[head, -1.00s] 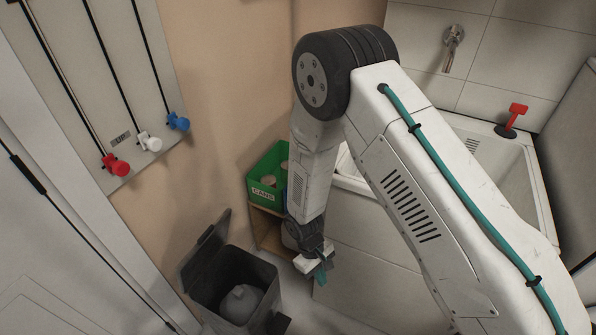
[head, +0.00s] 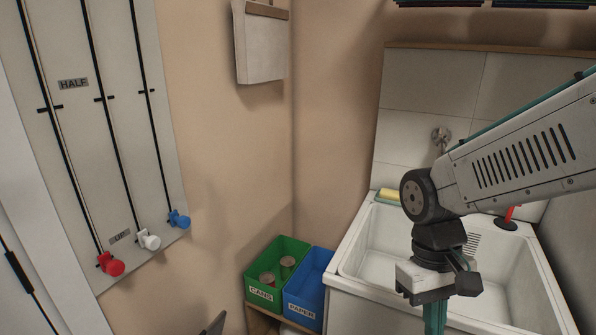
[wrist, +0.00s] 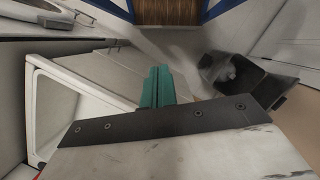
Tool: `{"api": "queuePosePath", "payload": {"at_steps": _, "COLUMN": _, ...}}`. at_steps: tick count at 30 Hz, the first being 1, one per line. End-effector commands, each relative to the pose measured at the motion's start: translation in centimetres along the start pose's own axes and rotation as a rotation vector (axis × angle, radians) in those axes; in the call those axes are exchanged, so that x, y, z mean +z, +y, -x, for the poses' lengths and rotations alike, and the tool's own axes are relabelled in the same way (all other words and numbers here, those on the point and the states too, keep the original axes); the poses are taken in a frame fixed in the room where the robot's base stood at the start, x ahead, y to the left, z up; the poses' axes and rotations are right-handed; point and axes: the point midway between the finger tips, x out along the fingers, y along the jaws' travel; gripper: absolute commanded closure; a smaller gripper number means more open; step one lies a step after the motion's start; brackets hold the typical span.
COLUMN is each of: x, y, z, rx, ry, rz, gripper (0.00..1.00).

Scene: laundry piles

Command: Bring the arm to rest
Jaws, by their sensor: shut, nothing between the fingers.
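My gripper (head: 434,318) hangs from my folded arm in front of the white sink, with its teal fingers pointing down and cut off by the lower edge of the head view. In the wrist view the teal fingers (wrist: 156,86) are together with nothing between them. My arm comes in from the right of the head view, over the sink.
The white sink (head: 345,262) stands at the right, with a yellow sponge (head: 390,196) on its back rim. A green CANS bin (head: 262,292) and a blue PAPER bin (head: 303,302) stand left of it. A dark open bin (wrist: 250,78) shows in the wrist view.

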Motion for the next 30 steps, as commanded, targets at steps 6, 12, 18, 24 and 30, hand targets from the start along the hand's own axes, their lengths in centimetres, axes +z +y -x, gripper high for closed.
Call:
{"api": "queuePosePath", "payload": {"at_steps": 6, "x": 5.8, "y": 1.6, "z": 2.8, "rx": -0.032, "ry": 0.134, "rz": -0.095, "gripper": 1.00}}
{"api": "queuePosePath", "payload": {"at_steps": 12, "x": 9.0, "y": 2.7, "z": 4.6, "rx": -0.039, "ry": 0.295, "rz": -0.170, "gripper": 1.00}}
{"api": "queuePosePath", "payload": {"at_steps": 18, "x": 10.5, "y": 3.4, "z": 6.2, "rx": -0.035, "ry": 0.400, "rz": -0.219, "gripper": 1.00}}
{"api": "queuePosePath", "payload": {"at_steps": 24, "x": 10.7, "y": 3.7, "z": 6.3, "rx": -0.035, "ry": 0.410, "rz": -0.237, "gripper": 1.00}}
{"api": "queuePosePath", "payload": {"at_steps": 30, "x": 10.7, "y": 3.7, "z": 6.3, "rx": -0.035, "ry": 0.410, "rz": -0.236, "gripper": 1.00}}
